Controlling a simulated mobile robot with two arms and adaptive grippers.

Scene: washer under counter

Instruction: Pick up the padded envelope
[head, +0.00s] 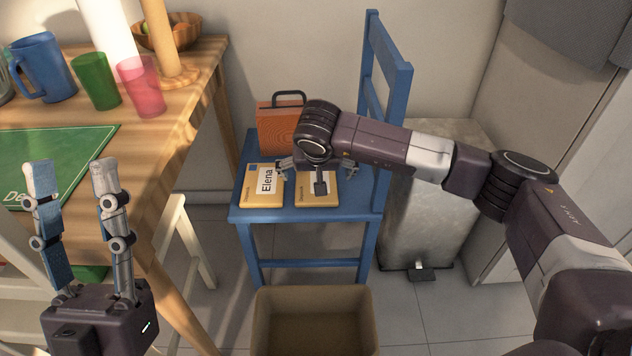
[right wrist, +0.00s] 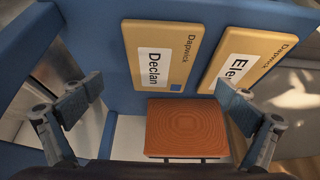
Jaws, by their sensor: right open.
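Two yellow padded envelopes lie side by side on the seat of a blue chair (head: 238,214). The left envelope (head: 249,193) is labelled Elena. The right envelope (head: 304,200) is partly covered by my right gripper (head: 320,172). In the right wrist view, the envelope labelled Declan (right wrist: 185,42) is left of centre and the Elena envelope (right wrist: 262,42) is at the right. My right gripper is open and empty above the seat, its fingers (right wrist: 157,102) wide apart. My left gripper (head: 72,172) is open and empty at the lower left, near the wooden table.
An orange case (head: 276,128) with a dark handle stands at the back of the seat. An open cardboard box (head: 260,304) is in front of the chair. The wooden table (head: 180,118) at left holds cups and a green mat (head: 75,150). A grey bin (head: 425,225) stands right.

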